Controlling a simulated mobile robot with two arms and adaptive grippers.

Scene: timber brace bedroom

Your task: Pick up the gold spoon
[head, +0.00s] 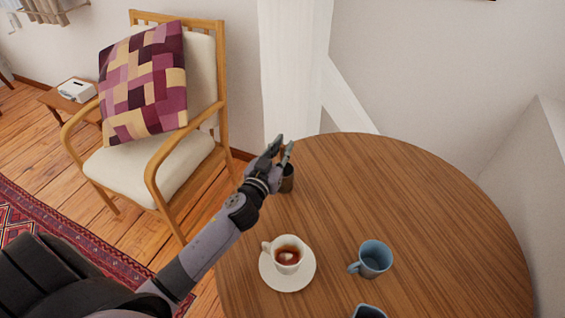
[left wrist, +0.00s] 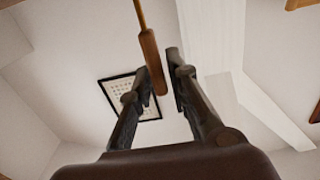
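I cannot make out the gold spoon for certain. My left gripper (head: 281,146) is over the left back edge of the round wooden table (head: 410,190), right by a small dark brown cup (head: 287,182) that it partly hides. In the left wrist view the two fingers (left wrist: 160,65) stand apart. A slim object (left wrist: 151,55), with a thin gold upper part and a thicker brown lower end, shows between them, close to the left finger. I cannot tell if it is the spoon. My right gripper is not in view.
A white teacup (head: 287,262) with tea stands on a saucer (head: 266,277) nearer the front. A blue mug (head: 375,260) is right of it, and another dark blue item (head: 369,312) is cut off below. A chair (head: 160,175) with a patchwork cushion (head: 145,85) stands left. The table's right half is bare.

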